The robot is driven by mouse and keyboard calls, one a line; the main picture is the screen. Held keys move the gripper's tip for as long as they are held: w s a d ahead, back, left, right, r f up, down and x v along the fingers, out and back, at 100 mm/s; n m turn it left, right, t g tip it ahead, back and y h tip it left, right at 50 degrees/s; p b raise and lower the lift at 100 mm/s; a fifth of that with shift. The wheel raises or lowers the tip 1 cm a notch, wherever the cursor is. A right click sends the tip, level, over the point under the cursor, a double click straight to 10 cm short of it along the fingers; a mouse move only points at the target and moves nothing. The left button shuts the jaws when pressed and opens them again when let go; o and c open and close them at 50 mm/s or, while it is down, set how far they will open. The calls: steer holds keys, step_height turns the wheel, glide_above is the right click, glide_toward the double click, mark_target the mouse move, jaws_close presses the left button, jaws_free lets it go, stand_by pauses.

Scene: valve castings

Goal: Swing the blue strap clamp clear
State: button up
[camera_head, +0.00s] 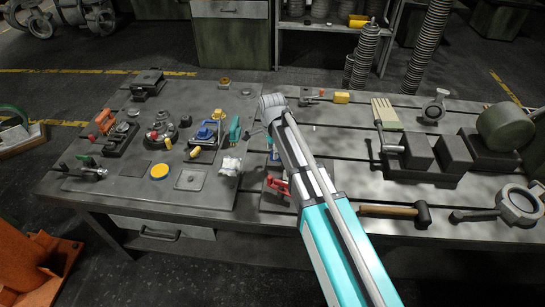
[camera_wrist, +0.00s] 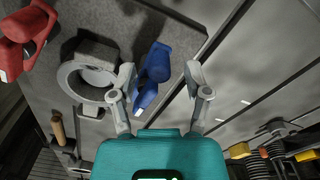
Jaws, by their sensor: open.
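In the wrist view the blue strap clamp (camera_wrist: 153,75) lies between the two fingers of my gripper (camera_wrist: 160,72). The fingers are spread, with a gap on the right side; the left finger is close to the blue part, and I cannot tell whether it touches. A grey ring-shaped casting (camera_wrist: 88,78) sits just left of the clamp on a grey plate (camera_wrist: 130,25). A red clamp (camera_wrist: 27,35) stands at the upper left. In the head view my arm hides most of this spot; a small blue piece (camera_head: 273,153) and the red clamp (camera_head: 278,186) show at its left edge.
A hammer (camera_head: 421,214) lies right of my arm, with grey blocks (camera_head: 417,151) and a brush (camera_head: 385,113) beyond. Left are a yellow disc (camera_head: 159,171), a blue-topped valve (camera_head: 205,133) and several small parts. The bench between arm and blocks is mostly clear.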

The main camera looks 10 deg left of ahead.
steer(key=shift+f+b, duration=0.45)
steer(key=shift+f, duration=0.25)
jaws_close()
